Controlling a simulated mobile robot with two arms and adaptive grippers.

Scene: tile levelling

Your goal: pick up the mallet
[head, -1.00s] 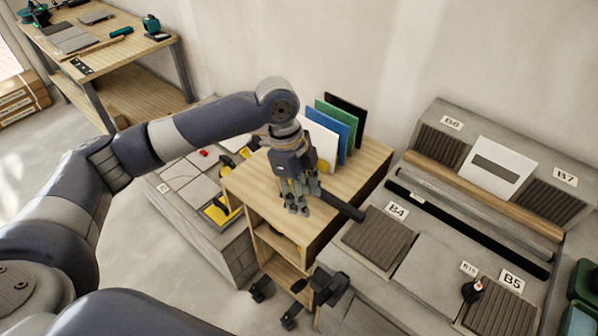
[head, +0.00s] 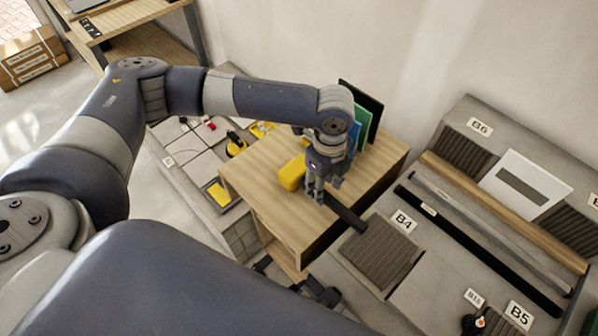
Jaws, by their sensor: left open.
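The mallet lies on the wooden cart top (head: 262,158). Its yellow head (head: 291,173) shows left of my left gripper, and its black handle (head: 347,214) points to the lower right, past the cart edge. My left gripper (head: 320,196) is open and points down over the mallet, where the handle meets the head. Its fingers hide that part, so I cannot tell whether they touch it. My right gripper is not in view.
Upright coloured panels (head: 368,112) stand at the cart's back, close behind my left wrist. A grey tile bench with label B4 (head: 404,221) adjoins on the right. A lower tiled platform (head: 188,160) with yellow tools lies left.

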